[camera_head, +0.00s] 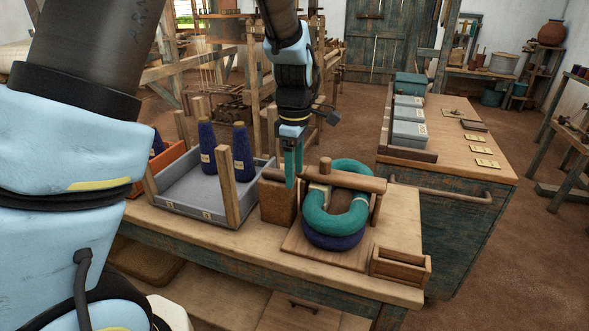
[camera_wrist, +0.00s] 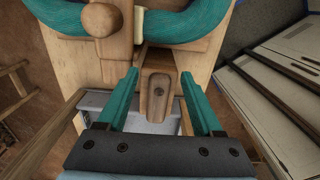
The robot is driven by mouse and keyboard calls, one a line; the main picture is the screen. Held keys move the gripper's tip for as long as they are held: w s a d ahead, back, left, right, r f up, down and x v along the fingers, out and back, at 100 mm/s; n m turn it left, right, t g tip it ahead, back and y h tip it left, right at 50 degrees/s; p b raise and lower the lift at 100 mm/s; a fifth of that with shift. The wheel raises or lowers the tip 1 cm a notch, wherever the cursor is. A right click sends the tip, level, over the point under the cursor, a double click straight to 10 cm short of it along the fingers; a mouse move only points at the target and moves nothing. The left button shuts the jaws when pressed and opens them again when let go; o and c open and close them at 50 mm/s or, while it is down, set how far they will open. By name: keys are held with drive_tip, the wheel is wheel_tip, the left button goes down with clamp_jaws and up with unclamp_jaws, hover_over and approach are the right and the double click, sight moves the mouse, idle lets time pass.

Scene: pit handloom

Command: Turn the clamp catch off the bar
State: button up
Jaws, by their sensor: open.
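A wooden clamp bar (camera_head: 350,180) lies across a teal yarn ring (camera_head: 322,222), which rests on a dark blue ring (camera_head: 335,241). The bar's round knob (camera_wrist: 101,19) shows in the wrist view. A brown wooden piece with a dark pin, apparently the catch (camera_wrist: 157,96), lies between my gripper's teal fingers in the wrist view. My gripper (camera_head: 291,184) points down at the bar's left end in the head view. The gripper (camera_wrist: 161,78) is open, with a visible gap on each side of the piece. In the head view the fingers hide part of the catch.
A grey tray (camera_head: 190,214) with blue yarn cones (camera_head: 243,150) and upright posts stands to the left. A small wooden box (camera_head: 401,268) sits at the front right corner.

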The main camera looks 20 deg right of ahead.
wheel_tip(320, 180, up, 11)
drive_tip(key=b, duration=0.1)
idle(0.5)
drive_tip(key=shift+f, duration=0.1)
idle(0.3)
